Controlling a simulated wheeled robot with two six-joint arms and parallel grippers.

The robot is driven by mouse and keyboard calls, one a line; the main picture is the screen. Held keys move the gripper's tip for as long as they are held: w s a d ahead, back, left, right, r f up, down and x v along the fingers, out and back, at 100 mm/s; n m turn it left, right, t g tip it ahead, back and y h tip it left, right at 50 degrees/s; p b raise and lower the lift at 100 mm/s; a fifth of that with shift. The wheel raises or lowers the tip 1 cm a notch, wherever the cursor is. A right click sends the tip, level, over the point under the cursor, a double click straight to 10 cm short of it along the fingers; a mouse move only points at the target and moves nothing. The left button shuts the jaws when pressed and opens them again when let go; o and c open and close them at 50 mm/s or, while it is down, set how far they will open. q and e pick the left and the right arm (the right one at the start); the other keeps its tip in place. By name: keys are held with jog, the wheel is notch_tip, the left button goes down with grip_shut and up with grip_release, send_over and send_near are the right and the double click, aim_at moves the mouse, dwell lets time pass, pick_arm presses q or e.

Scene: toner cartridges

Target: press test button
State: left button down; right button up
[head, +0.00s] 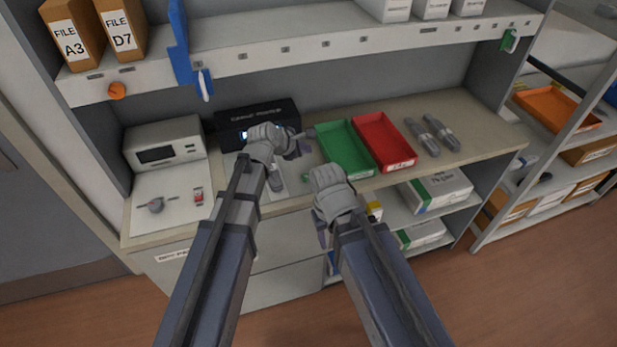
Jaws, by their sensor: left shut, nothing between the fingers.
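A black box-shaped device (258,113) with white lettering on its top edge stands at the back of the bench. A small lit blue-white spot (243,135) shows on its front. My left gripper (303,140) is shut and empty at the device's front right corner. My left wrist covers much of the device's front, so I cannot make out a test button or tell whether I touch it.
A green tray (345,150) and a red tray (385,142) stand right of the device, with two grey cartridges (432,135) beyond. A white machine (165,145) with a dark screen stands left. A shelf (290,45) overhangs the bench.

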aim_at(306, 178)
pick_arm(q)
jog(key=shift+f, duration=0.15)
notch_tip(306, 178, down, 9)
jog(key=b, duration=0.9)
jog(key=shift+r, duration=0.2)
dwell(1.5)
jog(key=shift+f+b, duration=0.35)
jog(key=shift+f, duration=0.1)
jog(key=shift+f+b, duration=0.35)
jog(key=shift+b, duration=0.05)
dwell(0.5)
jog(key=shift+r, duration=0.1)
jog(key=shift+r+p, duration=0.7)
jog(key=shift+p, duration=0.15)
jog(key=shift+r, duration=0.15)
